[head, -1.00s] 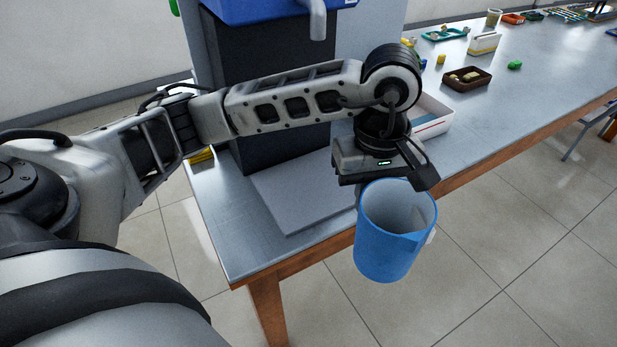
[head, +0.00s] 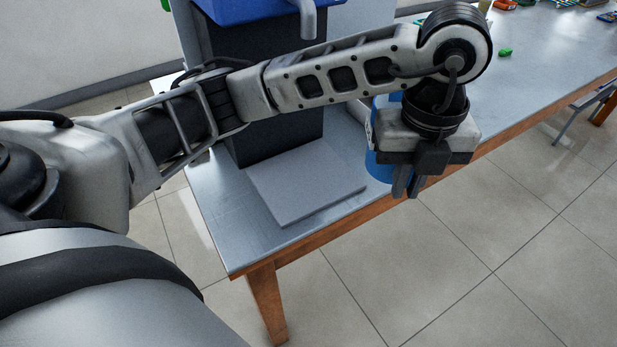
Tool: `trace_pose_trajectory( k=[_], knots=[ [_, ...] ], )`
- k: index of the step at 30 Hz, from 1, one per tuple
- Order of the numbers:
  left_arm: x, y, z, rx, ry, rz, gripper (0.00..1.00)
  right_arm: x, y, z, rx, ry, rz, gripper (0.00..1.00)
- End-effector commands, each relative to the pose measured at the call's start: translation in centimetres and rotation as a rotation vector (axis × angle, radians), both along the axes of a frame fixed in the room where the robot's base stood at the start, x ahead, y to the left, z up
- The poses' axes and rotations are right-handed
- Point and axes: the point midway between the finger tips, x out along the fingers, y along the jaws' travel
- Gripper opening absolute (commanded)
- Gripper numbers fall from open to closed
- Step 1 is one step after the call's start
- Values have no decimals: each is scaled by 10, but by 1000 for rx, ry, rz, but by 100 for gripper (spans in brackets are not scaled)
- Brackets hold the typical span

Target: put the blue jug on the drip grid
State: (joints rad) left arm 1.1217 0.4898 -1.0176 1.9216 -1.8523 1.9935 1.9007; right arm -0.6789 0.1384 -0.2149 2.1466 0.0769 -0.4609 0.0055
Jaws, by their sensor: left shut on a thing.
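The blue jug (head: 378,168) shows only in part, behind my left gripper (head: 406,186). Blue patches of it show at the left of the gripper, near the table's front edge; its rim, handle and base are hidden. My left gripper points down and is shut on the jug. The flat grey slab in front of the dispenser, which looks like the drip grid (head: 300,192), is bare. The jug and gripper are to the right of it, apart from it in the picture. My right gripper is not in view.
A dark dispenser with a blue tank (head: 240,10) and a grey spout (head: 307,18) stands behind the slab. My left forearm crosses in front of it. A green item (head: 505,52) and other small things lie farther back on the metal table (head: 530,85).

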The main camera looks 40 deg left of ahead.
Motion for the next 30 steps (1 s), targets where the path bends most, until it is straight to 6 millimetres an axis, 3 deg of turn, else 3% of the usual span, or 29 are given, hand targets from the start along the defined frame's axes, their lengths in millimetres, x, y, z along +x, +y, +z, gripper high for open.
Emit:
trace_pose_trajectory(
  k=[6, 11, 14, 24, 30],
  knots=[
    [-1, -10, 10, 4, -2, 400, 0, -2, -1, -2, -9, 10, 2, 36],
    [-1, -8, 10, 5, -1, 519, 0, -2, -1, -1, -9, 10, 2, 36],
    [0, 7, 3, 7, 2, 540, 0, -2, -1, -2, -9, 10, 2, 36],
    [7, 87, -40, 7, 5, 537, 0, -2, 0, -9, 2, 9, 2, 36],
    [10, 113, -70, 8, 2, 533, 0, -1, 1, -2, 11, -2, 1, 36]
  ],
)
